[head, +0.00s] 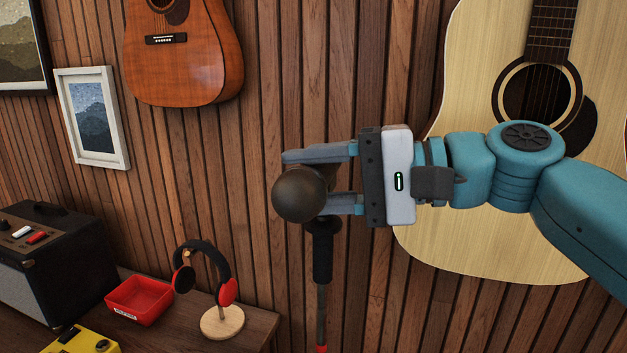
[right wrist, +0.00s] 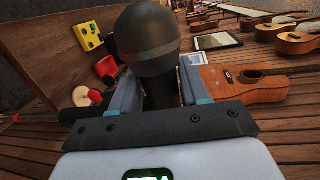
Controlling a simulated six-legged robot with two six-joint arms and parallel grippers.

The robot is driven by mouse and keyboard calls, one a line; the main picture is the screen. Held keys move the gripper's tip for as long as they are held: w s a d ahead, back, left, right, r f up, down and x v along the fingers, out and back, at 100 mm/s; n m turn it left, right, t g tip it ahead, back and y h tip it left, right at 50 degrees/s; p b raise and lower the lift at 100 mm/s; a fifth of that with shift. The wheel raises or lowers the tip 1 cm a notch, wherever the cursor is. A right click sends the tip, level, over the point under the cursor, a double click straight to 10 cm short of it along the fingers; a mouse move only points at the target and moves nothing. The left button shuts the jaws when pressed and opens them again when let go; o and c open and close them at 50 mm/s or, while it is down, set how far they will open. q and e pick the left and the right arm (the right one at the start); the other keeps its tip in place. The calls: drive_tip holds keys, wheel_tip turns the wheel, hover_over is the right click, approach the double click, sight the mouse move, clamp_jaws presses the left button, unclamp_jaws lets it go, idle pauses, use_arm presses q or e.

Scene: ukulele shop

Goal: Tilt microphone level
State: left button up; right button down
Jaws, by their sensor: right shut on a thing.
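The microphone (head: 299,194) has a dark round head that points toward the head camera, with its body running back between my right gripper's fingers. It sits on top of a black stand (head: 322,255) that rises from below. My right gripper (head: 318,178) comes in from the right and is shut on the microphone, one finger above and one below. In the right wrist view the microphone head (right wrist: 147,40) stands out beyond the two fingers (right wrist: 158,90). The fingers hide part of the microphone body and its joint with the stand. My left gripper is in neither view.
A counter (head: 250,328) at lower left holds an amplifier (head: 40,270), a red tray (head: 139,300), headphones on a stand (head: 222,320) and a yellow pedal (head: 88,343). Guitars (head: 185,60) hang on the slatted wall, a pale one (head: 450,220) behind my right arm.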

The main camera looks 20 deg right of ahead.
idle(0.3)
drive_tip(key=c, duration=0.6)
unclamp_jaws()
drive_tip(key=shift+s, duration=0.1)
drive_tip(key=shift+c, duration=0.2)
drive_tip(key=b+v, duration=0.1)
drive_tip(key=v, duration=1.5)
drive_tip(key=shift+s+d, duration=0.1)
